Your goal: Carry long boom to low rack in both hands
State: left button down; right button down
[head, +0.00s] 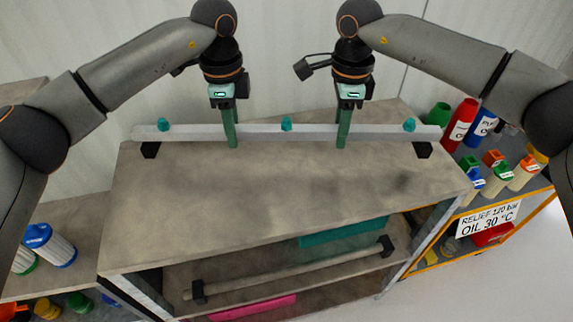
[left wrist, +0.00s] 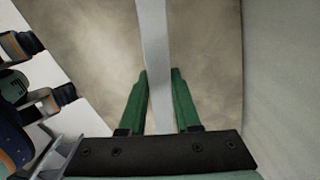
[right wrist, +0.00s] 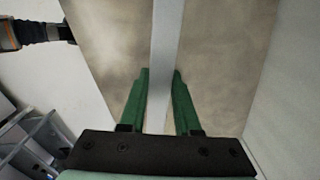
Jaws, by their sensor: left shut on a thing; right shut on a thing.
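The long boom (head: 262,132) is a pale grey bar with teal knobs on top. It lies level along the back of the upper tabletop, over two black blocks near its ends. My left gripper (head: 230,140) is shut on the boom left of its middle; the bar also shows between its green fingers in the left wrist view (left wrist: 157,60). My right gripper (head: 342,138) is shut on the boom right of its middle; the right wrist view shows the bar between the fingers too (right wrist: 164,60). The low rack (head: 235,268) is the shelf below, holding a long rod (head: 290,272) between black blocks.
The tabletop (head: 280,185) in front of the boom is clear. A side shelf at right holds red and blue cylinders (head: 460,125), small bottles and a sign (head: 488,217). A wall is close behind.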

pick_arm(q)
jog(key=shift+f, duration=0.1)
pick_arm(e)
jog(key=shift+f, duration=0.1)
